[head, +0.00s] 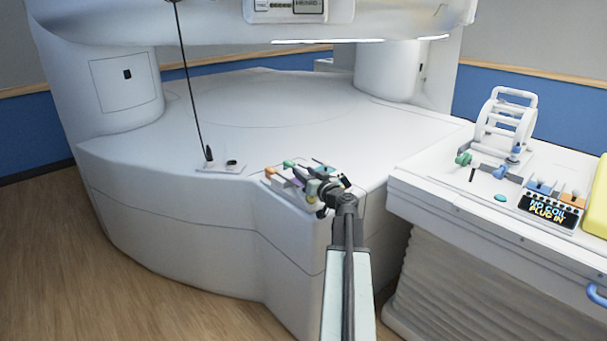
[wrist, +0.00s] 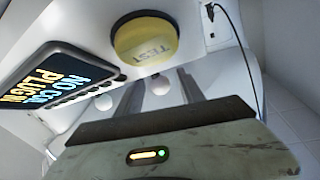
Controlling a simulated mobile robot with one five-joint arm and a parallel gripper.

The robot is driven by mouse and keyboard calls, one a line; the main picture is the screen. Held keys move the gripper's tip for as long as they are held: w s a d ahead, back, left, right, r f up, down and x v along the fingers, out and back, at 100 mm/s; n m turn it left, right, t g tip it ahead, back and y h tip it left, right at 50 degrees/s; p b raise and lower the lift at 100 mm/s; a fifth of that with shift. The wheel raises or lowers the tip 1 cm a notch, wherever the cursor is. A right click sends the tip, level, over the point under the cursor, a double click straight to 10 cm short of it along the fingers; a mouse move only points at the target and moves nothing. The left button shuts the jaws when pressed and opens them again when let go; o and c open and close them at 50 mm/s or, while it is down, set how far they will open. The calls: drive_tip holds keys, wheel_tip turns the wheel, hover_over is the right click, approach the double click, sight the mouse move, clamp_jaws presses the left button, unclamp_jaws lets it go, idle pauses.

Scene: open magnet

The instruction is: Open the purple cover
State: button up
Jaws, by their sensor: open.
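A small purple-tinted part (head: 288,182), likely the purple cover, shows at the edge of the white magnet base (head: 190,195) in the head view. It sits among small orange and green parts and is partly hidden by my gripper. Whether it is open or shut cannot be told. My gripper (head: 322,190) is just to its right, above the base edge. In the wrist view my gripper (wrist: 160,92) has two dark fingers apart with nothing held between them. I cannot make out purple in that view.
The wrist view shows a round yellow TEST button (wrist: 147,42) and a "NO COIL PLUG IN" display (wrist: 55,78) beyond the fingers. In the head view, a white table (head: 440,180) stands right, bearing a white frame (head: 507,118). The magnet's upper part overhangs the base.

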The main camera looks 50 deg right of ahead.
drive_tip(key=shift+w, duration=0.1)
clamp_jaws()
idle(1.3)
